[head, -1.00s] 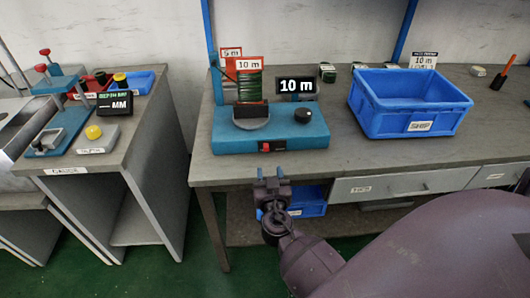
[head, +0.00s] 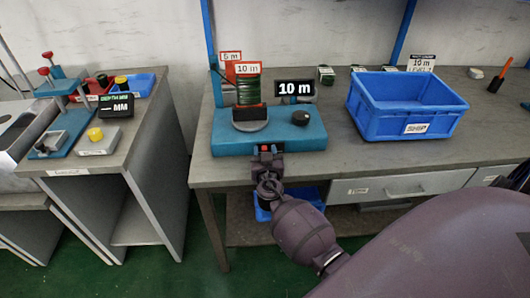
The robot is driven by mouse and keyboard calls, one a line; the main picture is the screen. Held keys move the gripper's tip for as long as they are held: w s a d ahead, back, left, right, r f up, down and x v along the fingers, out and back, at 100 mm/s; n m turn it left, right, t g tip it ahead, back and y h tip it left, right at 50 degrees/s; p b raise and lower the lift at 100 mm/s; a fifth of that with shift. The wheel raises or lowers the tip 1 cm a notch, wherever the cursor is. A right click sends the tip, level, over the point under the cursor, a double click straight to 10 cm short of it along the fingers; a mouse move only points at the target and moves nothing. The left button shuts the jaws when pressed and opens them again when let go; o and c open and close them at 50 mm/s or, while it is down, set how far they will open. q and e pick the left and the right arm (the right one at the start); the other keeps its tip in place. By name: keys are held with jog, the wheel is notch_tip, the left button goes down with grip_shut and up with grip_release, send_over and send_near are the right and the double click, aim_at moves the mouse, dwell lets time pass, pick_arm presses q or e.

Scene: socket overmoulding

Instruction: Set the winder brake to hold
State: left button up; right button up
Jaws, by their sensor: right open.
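The winder (head: 230,137) is a teal box on the bench with a black spool plate, a black knob (head: 300,118) and a display reading 10 m (head: 295,88). Its brake switch (head: 265,149), with a small red part, is on the front face. My right gripper (head: 267,152) is open right at the front of this switch and partly covers it. I cannot tell whether it touches the switch, or which way the switch is set. My left gripper is not in view.
A blue SHIP bin (head: 400,123) stands right of the winder on the bench (head: 350,155). Drawers (head: 400,187) are below the bench edge. A second bench with a teal press (head: 62,90) and a yellow button (head: 95,134) stands at the left, across a gap.

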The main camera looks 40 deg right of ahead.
aim_at(279, 146)
grip_shut()
jog(key=d, duration=0.1)
jog(key=s+d, duration=0.1)
jog(key=s+d+b, duration=0.1)
jog(key=shift+s+d+f, duration=0.1)
jog(key=shift+d+f, duration=0.05)
jog(key=shift+f, duration=0.1)
jog(key=shift+s+d+r, duration=0.1)
jog(key=shift+d, duration=0.15)
jog(key=shift+d+r, duration=0.1)
grip_release()
jog(key=shift+s, duration=0.1)
